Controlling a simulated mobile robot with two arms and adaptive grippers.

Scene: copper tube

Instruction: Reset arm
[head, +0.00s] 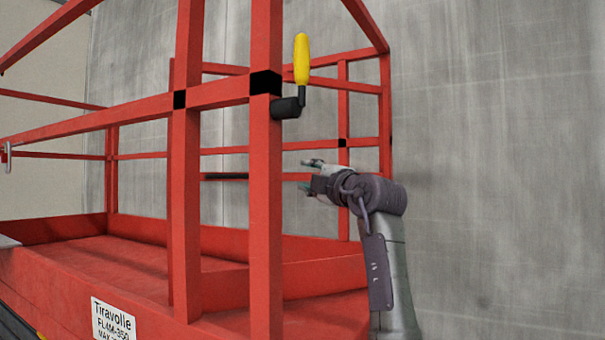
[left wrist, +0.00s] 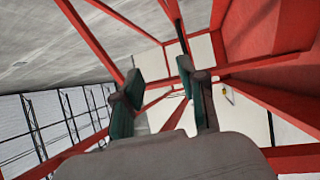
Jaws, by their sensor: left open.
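My left gripper (head: 307,175) is at the right of the red lift cage in the head view, near its rails, with its fingers pointing left. It is open, with nothing seen between the fingers. In the left wrist view the two green-padded fingers of the gripper (left wrist: 160,85) stand apart, with red rails and pale wall beyond them. My right gripper is in neither view. No copper tube can be made out.
The red lift cage (head: 265,215) fills the left and middle. A yellow handle (head: 302,60) on a black crank (head: 288,106) sticks out from its post, above my left gripper. A sign (head: 113,320) is on its base. The grey wall (head: 500,150) lies behind; the right side looks clear.

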